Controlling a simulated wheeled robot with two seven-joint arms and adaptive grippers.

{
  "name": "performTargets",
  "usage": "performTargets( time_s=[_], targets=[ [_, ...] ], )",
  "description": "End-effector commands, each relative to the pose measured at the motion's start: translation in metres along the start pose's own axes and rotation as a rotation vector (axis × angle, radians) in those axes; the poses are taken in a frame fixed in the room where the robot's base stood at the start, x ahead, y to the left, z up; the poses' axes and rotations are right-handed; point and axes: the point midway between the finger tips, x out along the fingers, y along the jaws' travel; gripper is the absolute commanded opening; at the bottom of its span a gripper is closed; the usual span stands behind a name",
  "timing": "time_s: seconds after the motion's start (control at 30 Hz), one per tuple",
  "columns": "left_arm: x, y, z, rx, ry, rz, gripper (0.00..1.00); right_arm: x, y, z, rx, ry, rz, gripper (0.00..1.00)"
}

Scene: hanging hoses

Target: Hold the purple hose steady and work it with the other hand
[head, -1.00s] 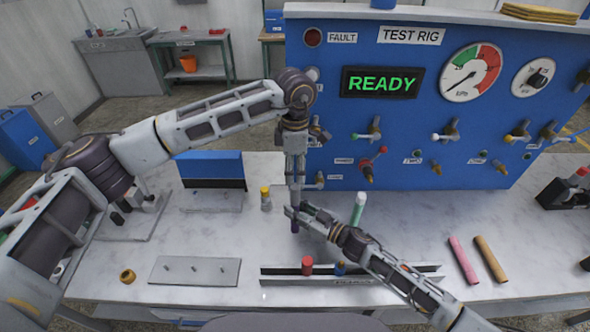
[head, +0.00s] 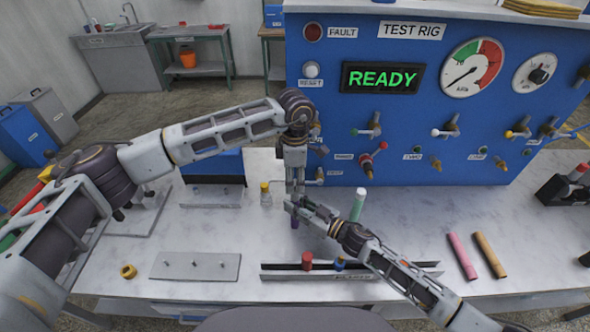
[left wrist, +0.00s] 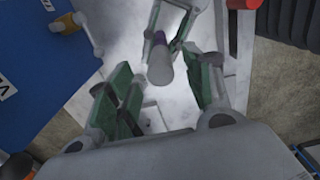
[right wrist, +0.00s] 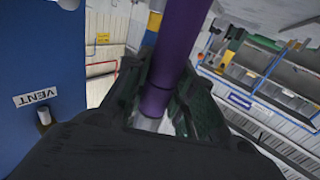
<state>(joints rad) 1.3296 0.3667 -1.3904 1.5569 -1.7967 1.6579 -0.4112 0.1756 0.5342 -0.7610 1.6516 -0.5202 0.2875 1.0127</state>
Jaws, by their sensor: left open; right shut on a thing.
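The purple hose (head: 295,223) shows as a short piece below my right gripper (head: 291,205) in the head view. In the right wrist view the hose (right wrist: 180,45) runs up between the fingers of my right gripper (right wrist: 162,88), which is shut on it. My left gripper (head: 296,188) is directly above the right one, pointing down. In the left wrist view my left gripper (left wrist: 162,92) is open, and the hose's pale grey end (left wrist: 160,68) shows between its spread green-padded fingers. Whether the fingers touch the hose cannot be told.
The blue test rig (head: 330,140) with levers and nozzles stands close behind the grippers. A rail (head: 410,272) lies in front. Pink (head: 462,256) and tan (head: 490,256) tubes lie right.

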Motion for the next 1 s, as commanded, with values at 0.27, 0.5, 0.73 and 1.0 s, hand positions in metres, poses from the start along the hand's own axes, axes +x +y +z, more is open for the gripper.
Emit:
performTargets(
  time_s=[0.27,0.5,0.73,1.0],
  targets=[
    [0.034,-0.001,0.0,-0.001,0.001,-0.002,0.51,0.0,0.0,0.0,-0.001,0.0,0.001,0.0],
    [0.057,-0.001,0.0,-0.001,0.001,-0.002,0.51,0.0,0.0,0.0,-0.001,0.0,0.001,0.0],
    [0.065,0.0,0.0,-0.001,0.0,0.0,0.51,0.0,0.0,0.0,-0.001,0.0,0.001,0.0],
    [0.065,0.0,0.0,0.0,0.0,0.0,0.5,0.0,0.0,0.0,-0.001,0.0,0.001,0.0]
  ],
)
